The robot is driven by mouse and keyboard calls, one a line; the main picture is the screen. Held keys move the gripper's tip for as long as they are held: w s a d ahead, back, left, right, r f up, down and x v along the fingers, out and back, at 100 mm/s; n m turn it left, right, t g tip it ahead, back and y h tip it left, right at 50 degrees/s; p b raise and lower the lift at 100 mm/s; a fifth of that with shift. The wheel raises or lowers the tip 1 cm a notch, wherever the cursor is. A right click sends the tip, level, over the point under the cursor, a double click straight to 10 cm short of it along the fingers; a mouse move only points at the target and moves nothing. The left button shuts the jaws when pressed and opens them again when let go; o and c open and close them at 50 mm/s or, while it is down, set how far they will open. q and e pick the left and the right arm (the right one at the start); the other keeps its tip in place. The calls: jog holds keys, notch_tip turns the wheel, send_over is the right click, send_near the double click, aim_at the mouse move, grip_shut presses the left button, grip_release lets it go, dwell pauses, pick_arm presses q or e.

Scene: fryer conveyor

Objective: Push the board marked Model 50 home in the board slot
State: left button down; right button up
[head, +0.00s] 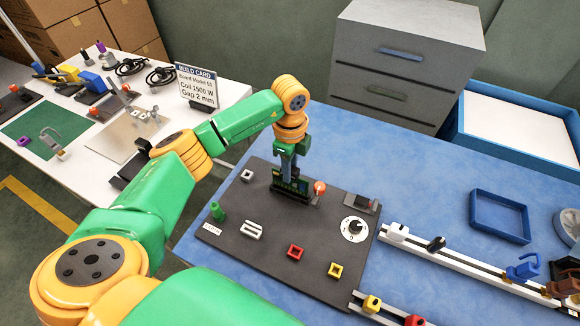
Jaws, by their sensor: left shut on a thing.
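My left gripper (289,165) points straight down over the dark panel (262,252) on the blue table. It is shut on a green board (292,181). The board stands upright at the dark board slot (283,194) near the panel's back edge. Its lower edge is at the slot; I cannot tell how deep it sits. Any marking on the board is too small to read. An orange-red knob on a lever (319,187) stands just right of the slot. My right gripper is not in view.
The panel also carries a dial (355,228), a green post (217,211) and red (295,252) and yellow (335,270) square pieces. White rails (465,264) lie to the right. A blue tray (500,212) is behind them. A build card (197,86) stands on the white table (228,92).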

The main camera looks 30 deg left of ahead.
pick_arm(q)
jog(key=shift+f+b, duration=1.05)
jog(key=shift+f, duration=0.4)
jog(key=c, duration=0.6)
grip_release()
jog(key=shift+r, duration=0.15)
notch_tip(320, 180, up, 6)
jog(key=p, duration=0.5)
jog(key=shift+p, duration=0.35)
